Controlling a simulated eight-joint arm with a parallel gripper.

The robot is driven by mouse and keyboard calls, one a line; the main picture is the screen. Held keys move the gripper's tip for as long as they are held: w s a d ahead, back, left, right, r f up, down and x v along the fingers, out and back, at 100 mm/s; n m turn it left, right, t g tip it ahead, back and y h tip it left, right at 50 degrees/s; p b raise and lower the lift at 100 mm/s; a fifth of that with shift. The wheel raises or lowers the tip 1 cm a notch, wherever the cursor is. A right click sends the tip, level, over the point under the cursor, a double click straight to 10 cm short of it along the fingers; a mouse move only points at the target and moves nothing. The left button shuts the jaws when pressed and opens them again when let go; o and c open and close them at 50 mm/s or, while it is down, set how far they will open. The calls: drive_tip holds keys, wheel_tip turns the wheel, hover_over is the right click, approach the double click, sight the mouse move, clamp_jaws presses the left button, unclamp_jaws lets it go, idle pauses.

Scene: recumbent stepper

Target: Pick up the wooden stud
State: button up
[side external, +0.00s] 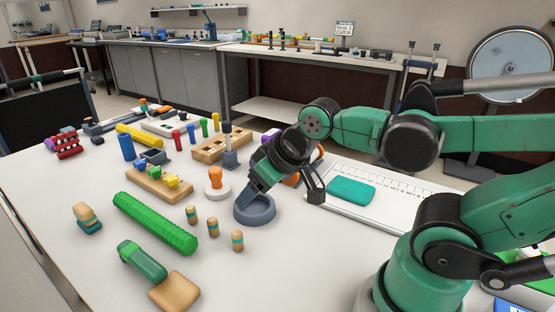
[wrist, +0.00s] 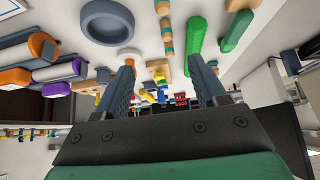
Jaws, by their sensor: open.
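Three small wooden studs with teal bands stand on the white table in the side view: one at the back (side external: 191,215), one in the middle (side external: 212,227) and one in front (side external: 237,240). In the wrist view, wooden studs (wrist: 166,27) line up beyond the gap between my fingers. I cannot tell which one the task means. My gripper (side external: 282,198) is open and empty, to the right of the studs and apart from them. One finger overlaps the grey bowl (side external: 255,211) in the side view; contact is unclear. In the wrist view, both fingers of my gripper (wrist: 163,60) are spread.
A ridged green roller (side external: 155,223) lies left of the studs. An orange knob on a white base (side external: 217,184) stands behind them. A green-handled wooden piece (side external: 175,291) lies in front. A white board with a teal pad (side external: 351,191) is right. Bare table surrounds the front stud.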

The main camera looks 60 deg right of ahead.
sight(237, 233)
drive_tip(key=w+f+g, duration=0.1)
drive_tip(key=f+g, duration=0.1)
drive_tip(key=w+f+g, duration=0.2)
drive_tip(key=w+a+f+g, duration=0.1)
drive_tip(key=f+g, duration=0.1)
drive_tip(key=f, duration=0.1)
drive_tip(key=shift+w+g, duration=0.3)
drive_tip(key=shift+w, duration=0.05)
drive_tip(key=shift+f, duration=3.25)
clamp_jaws()
